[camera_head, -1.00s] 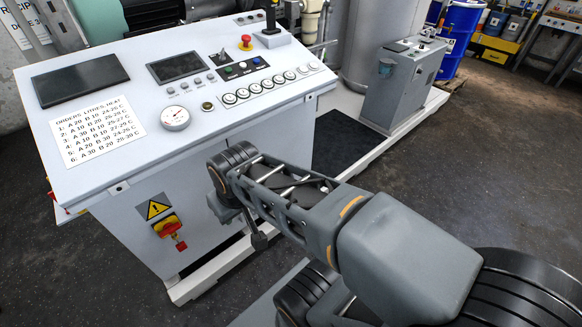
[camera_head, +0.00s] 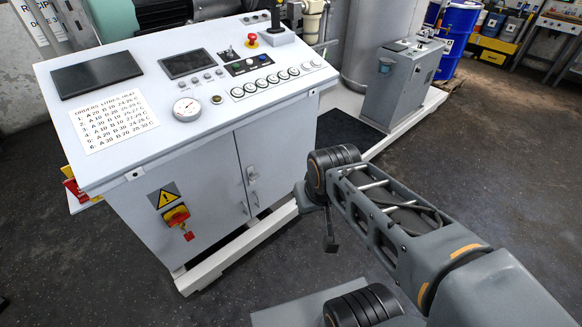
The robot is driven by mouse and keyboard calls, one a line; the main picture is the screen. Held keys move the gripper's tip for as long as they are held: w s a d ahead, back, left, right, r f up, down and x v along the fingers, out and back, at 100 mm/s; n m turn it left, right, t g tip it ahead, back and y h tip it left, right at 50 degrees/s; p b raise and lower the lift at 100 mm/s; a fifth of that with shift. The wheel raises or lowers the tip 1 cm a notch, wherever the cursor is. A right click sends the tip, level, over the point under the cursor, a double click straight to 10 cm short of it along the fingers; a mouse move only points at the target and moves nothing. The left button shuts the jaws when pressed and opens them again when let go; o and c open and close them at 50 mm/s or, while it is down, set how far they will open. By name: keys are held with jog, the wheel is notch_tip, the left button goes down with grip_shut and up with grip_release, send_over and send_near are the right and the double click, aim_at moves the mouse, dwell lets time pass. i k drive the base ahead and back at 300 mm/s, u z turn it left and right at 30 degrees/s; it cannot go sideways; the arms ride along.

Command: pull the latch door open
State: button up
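The latch door (camera_head: 275,150) is a pale grey panel on the front of the control cabinet (camera_head: 135,215). It looks closed, flush with the front. Its small metal latch (camera_head: 252,174) sits near the door's left edge, by the seam. My gripper (camera_head: 330,243) is a small dark shape hanging below my wrist, to the right of the latch and apart from the door. Its fingers are too small and turned away to tell whether they are open. Nothing is seen held in it.
The cabinet's sloping top carries gauges, buttons and a red stop button (camera_head: 251,41). A red and yellow switch (camera_head: 177,217) is on the front left. A white base rail (camera_head: 235,243) runs along the floor. A grey box (camera_head: 401,82) stands behind. Dark floor at right is free.

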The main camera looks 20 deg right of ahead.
aim_at(276, 147)
jog(key=z, duration=0.2)
jog(key=i, duration=0.5)
jog(key=k, duration=0.4)
jog(key=u, duration=0.4)
jog(key=i, duration=0.9)
